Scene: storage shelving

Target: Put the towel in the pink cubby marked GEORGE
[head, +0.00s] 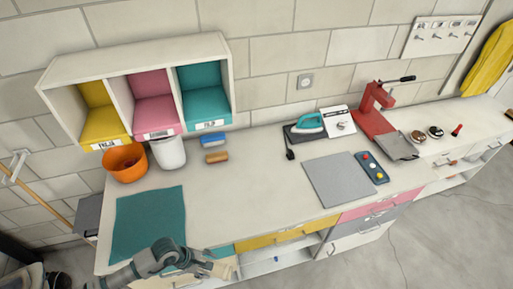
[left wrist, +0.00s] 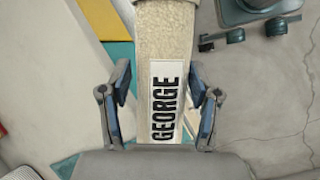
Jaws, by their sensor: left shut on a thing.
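A cream, rough-textured towel (left wrist: 166,40) with a white label reading GEORGE sits between the blue pads of my left gripper (left wrist: 162,105), which is shut on it. In the head view, my left gripper (head: 203,266) is at the bottom, by the counter's front edge, and only a small pale part of the towel (head: 222,270) shows. The pink cubby (head: 153,100) is the middle one of three in the white wall unit, between yellow and teal. It looks empty; its front label is too small to read. My right gripper is not in view.
An orange bucket (head: 125,162) and a white bin (head: 168,153) stand below the cubbies. A blue brush (head: 212,140) and a brown block (head: 216,157) lie to their right. A teal mat (head: 150,220) lies flat on the counter. An iron (head: 308,123) and red press (head: 375,108) stand farther right.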

